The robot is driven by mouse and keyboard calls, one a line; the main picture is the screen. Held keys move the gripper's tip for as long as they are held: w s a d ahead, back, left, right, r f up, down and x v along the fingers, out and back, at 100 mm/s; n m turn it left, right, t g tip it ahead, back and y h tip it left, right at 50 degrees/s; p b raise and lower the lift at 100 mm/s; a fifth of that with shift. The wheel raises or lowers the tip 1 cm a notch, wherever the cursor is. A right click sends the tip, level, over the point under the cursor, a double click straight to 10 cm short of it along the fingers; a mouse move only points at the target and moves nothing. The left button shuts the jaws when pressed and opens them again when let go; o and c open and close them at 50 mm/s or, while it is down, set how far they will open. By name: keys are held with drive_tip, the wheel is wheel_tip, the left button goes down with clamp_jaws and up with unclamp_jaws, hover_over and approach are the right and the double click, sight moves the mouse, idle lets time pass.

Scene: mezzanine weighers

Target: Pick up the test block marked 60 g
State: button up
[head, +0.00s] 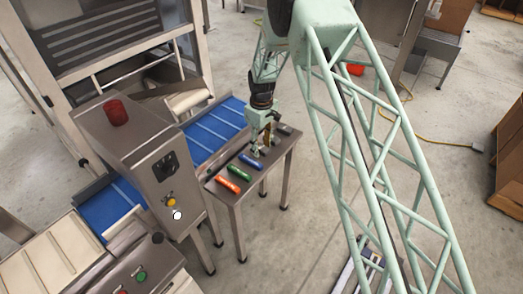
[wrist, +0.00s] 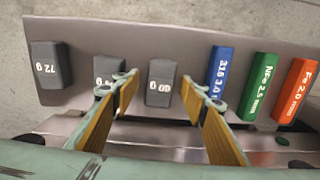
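The grey test block marked 60 g (wrist: 161,84) lies on a small steel table (wrist: 190,35), label up, in the wrist view. My gripper (wrist: 158,79) is open, with one finger on each side of this block in the picture. I cannot tell how far the fingertips are above the table. A second grey block (wrist: 107,67) is partly hidden by the left finger, and its label is mostly covered. A grey block marked 72 g (wrist: 50,65) lies farther left. In the head view my gripper (head: 259,146) is low over the table and hides the 60 g block.
To the right of the 60 g block lie a blue block (wrist: 220,78), a green block (wrist: 261,88) and an orange block (wrist: 295,90). A blue conveyor belt (head: 213,131) and a steel machine (head: 150,150) stand left of the table.

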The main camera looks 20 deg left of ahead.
sight(262, 148)
drive_tip(key=shift+c, duration=0.7)
drive_tip(key=c, duration=0.8)
drive_tip(key=shift+r, duration=0.15)
drive_tip(key=shift+r+p, duration=0.4)
drive_tip(key=shift+r, duration=1.35)
drive_tip(key=shift+s+d+f, duration=0.1)
drive_tip(key=shift+s+d, duration=0.1)
drive_tip(key=shift+s, duration=0.15)
drive_tip(key=s+d, duration=0.3)
drive_tip(key=s, duration=0.4)
drive_tip(key=s+d+r+p, duration=0.1)
drive_tip(key=s+d, duration=0.2)
drive_tip(key=s, duration=0.4)
drive_tip(key=shift+r, duration=0.2)
drive_tip(key=shift+d, duration=0.1)
